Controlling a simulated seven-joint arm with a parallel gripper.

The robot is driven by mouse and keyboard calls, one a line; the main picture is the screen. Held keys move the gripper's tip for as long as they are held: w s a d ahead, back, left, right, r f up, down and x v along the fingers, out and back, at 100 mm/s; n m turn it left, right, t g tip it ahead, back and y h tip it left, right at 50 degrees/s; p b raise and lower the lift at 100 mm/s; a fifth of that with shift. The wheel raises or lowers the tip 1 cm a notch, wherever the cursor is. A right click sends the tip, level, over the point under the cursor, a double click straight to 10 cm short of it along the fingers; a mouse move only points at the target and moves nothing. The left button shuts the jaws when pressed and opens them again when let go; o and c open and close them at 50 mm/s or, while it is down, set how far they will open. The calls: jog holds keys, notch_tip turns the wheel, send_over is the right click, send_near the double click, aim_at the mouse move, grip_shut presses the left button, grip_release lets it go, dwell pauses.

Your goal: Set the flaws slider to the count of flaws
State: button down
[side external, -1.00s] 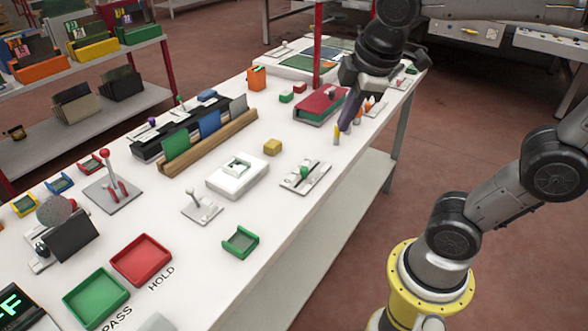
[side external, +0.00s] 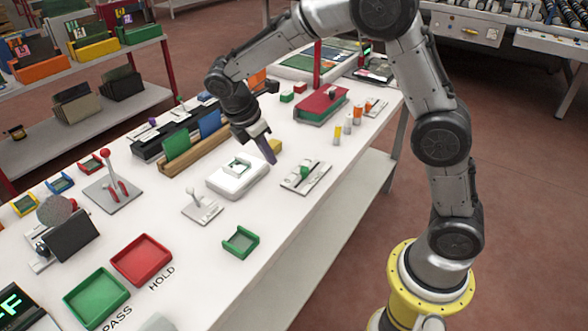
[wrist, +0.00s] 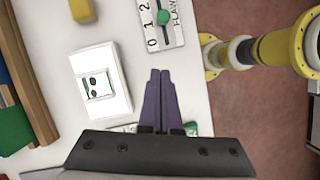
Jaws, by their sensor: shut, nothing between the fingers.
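The flaws slider (side external: 318,183) is a pale plate with a green knob (side external: 306,168), right of my gripper in the side view. In the wrist view the slider plate (wrist: 168,38) shows 0, 1 and 2 and part of the word FLAWS; its knob (wrist: 163,17) is between 1 and 2, nearer 1. Its far end is cut off. A white block (side external: 230,186) holds a small pane (wrist: 95,84) with a few dark marks, too small to count surely. My gripper (wrist: 160,73) is shut and empty, its purple fingers (side external: 269,152) above the table between block and slider.
A yellow block (side external: 277,146) sits just behind my fingers. A small lever plate (side external: 201,208) and a green holder (side external: 241,243) stand nearer the camera. A wooden rack (side external: 200,150) runs behind the white block. The table's right edge lies close beyond the slider.

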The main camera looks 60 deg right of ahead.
send_near(300, 180)
jog(key=f, duration=0.1)
jog(key=a+f, duration=0.2)
jog(key=shift+w+a+f, duration=0.25)
jog(key=shift+w+f, duration=0.05)
jog(key=shift+f, duration=0.1)
jog(key=d, duration=0.2)
jog(key=s+d, duration=0.1)
jog(key=shift+f, duration=0.35)
jog(key=shift+s+d, duration=0.15)
jog(key=shift+d, duration=0.4)
jog(key=shift+d, duration=0.1)
jog(key=d, duration=0.3)
jog(key=shift+d, duration=0.2)
jog(key=shift+a, duration=0.15)
